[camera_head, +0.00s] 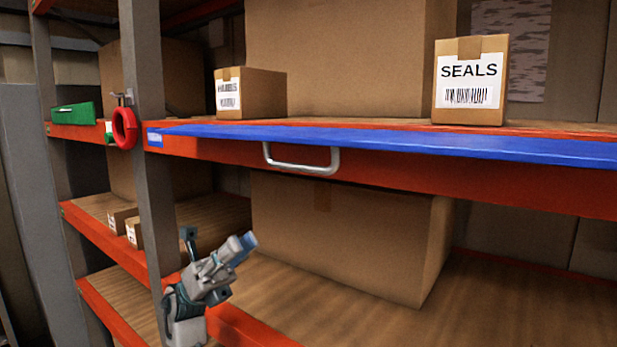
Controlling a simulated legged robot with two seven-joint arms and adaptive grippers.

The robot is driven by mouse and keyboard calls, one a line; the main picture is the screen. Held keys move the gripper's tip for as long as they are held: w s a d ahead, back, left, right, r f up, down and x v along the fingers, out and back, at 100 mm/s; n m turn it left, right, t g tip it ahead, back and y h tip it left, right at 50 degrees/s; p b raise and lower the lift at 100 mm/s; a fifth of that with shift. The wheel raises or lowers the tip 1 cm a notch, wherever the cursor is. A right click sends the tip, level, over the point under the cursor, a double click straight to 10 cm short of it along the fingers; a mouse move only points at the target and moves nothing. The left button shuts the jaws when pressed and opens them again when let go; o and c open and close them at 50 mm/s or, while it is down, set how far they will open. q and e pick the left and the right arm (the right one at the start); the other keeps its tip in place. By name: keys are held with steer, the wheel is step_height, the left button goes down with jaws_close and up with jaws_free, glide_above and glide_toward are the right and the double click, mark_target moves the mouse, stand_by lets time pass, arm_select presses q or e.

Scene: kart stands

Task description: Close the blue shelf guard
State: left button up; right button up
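The blue shelf guard (400,137) shows as a long, thin blue strip along the front edge of the upper orange shelf. It is seen nearly edge-on. A grey metal handle (302,168) hangs below its edge, against the orange beam. My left gripper (219,238) is below and left of the handle, in front of the lower shelf, apart from guard and handle. Its two fingers look spread, with nothing between them. My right gripper is not in view.
A SEALS box (468,82) and a smaller labelled box (250,93) stand on the upper shelf behind the guard. A grey upright (147,150) with a red ring (124,128) stands left. A large carton (345,235) sits on the lower shelf.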

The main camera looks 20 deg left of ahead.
arm_select(q)
steer(key=r, duration=0.2)
steer(key=p, duration=0.1)
glide_toward(296, 169)
steer(key=x, duration=0.3)
steer(key=p+x, duration=0.1)
steer(key=x, duration=0.5)
steer(key=shift+w+d+r+p, duration=0.1)
steer(key=shift+w+d+p, duration=0.15)
steer(key=shift+d, duration=0.3)
steer(key=shift+r, duration=0.25)
steer(key=shift+a, duration=0.4)
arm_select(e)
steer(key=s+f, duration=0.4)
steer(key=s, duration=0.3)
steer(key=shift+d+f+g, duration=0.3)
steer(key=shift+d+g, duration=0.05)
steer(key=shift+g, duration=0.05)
arm_select(q)
steer(key=c, duration=0.4)
steer(key=shift+d, duration=0.1)
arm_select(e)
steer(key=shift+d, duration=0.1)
